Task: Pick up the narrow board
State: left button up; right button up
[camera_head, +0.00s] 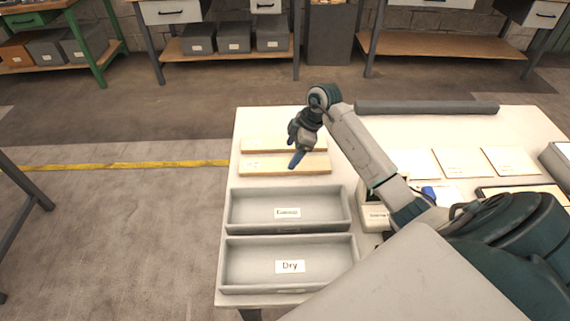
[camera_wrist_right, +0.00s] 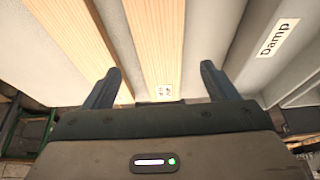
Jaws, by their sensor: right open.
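Two pale wooden boards lie side by side on the white table, a far board (camera_head: 262,144) and a near board (camera_head: 262,166) closer to the trays. I cannot clearly tell which is the narrow one. In the right wrist view the near board (camera_wrist_right: 156,35) runs up the middle and the far board (camera_wrist_right: 75,35) is at the left. My right gripper (camera_head: 296,159) is open over the near board. In the wrist view its fingers (camera_wrist_right: 160,80) stand apart, one on each side of that board, with nothing held. My left gripper is out of view.
A grey tray labelled Damp (camera_head: 240,212) stands just in front of the boards, with a tray labelled Dry (camera_head: 238,262) nearer. A dark grey roll (camera_head: 425,107) lies along the table's back edge. Pale panels (camera_head: 462,164) lie to the right, beyond my arm.

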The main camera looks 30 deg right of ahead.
aim_at(285, 164)
jog(key=shift+w+a+f, duration=0.1)
jog(key=shift+a+f, duration=0.05)
jog(key=shift+f, duration=0.25)
jog(key=p+x, duration=0.1)
jog(key=x, duration=0.2)
jog(key=shift+f+p, duration=0.25)
jog(key=shift+p, duration=0.1)
jog(key=shift+w+a+f, duration=0.1)
jog(key=shift+f, duration=0.25)
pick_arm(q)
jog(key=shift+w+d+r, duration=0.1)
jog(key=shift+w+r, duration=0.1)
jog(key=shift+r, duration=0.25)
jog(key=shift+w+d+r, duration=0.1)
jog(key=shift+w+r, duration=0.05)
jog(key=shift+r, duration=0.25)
pick_arm(e)
jog(key=shift+c, duration=0.4)
jog(key=c, duration=1.1)
